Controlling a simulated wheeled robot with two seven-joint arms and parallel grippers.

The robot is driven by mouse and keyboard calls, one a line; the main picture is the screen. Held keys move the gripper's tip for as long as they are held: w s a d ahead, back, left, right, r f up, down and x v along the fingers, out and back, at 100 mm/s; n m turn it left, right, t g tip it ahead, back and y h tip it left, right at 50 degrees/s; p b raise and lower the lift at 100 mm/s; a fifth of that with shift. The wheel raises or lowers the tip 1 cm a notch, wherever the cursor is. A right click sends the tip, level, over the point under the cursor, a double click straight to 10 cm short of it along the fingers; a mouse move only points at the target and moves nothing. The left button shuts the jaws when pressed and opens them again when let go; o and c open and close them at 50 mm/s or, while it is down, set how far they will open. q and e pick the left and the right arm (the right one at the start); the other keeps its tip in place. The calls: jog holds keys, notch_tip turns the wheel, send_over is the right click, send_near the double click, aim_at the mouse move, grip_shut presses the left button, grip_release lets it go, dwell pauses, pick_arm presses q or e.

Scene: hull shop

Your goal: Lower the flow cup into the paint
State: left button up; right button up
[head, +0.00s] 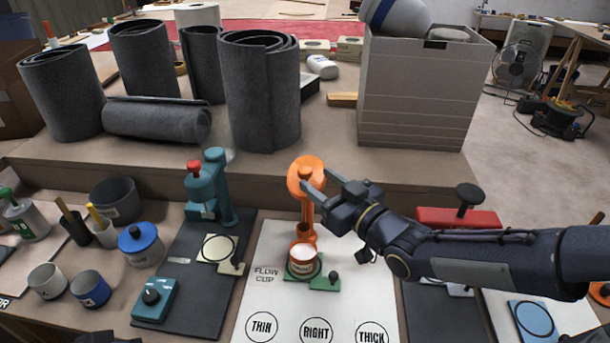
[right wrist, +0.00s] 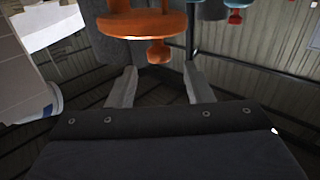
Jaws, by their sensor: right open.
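An orange stand (head: 305,176) with a round head and a knob on top rises at the back of the white board marked FLOW CUP. A small orange-brown cup (head: 305,231) shows low on it, just above and behind a paint pot (head: 303,262). The pot holds pale paint and sits on a green plate. I cannot tell whether cup and paint touch. My right gripper (head: 320,188) is open and empty beside the stand's head. In the right wrist view the orange head (right wrist: 143,24) and a knob lie just beyond the open fingers (right wrist: 160,86). My left gripper is out of view.
A teal stand (head: 213,186) is at the left, with pots and brushes beyond it. A red device (head: 457,218) is behind my right forearm. Grey rolls (head: 261,95) and a grey box (head: 420,95) stand on the raised ledge.

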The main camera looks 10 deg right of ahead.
aim_at(309, 174)
jog(key=x, duration=0.5)
jog(key=shift+w+a, duration=0.1)
jog(key=shift+w, duration=0.2)
jog(key=shift+f, duration=0.1)
grip_shut()
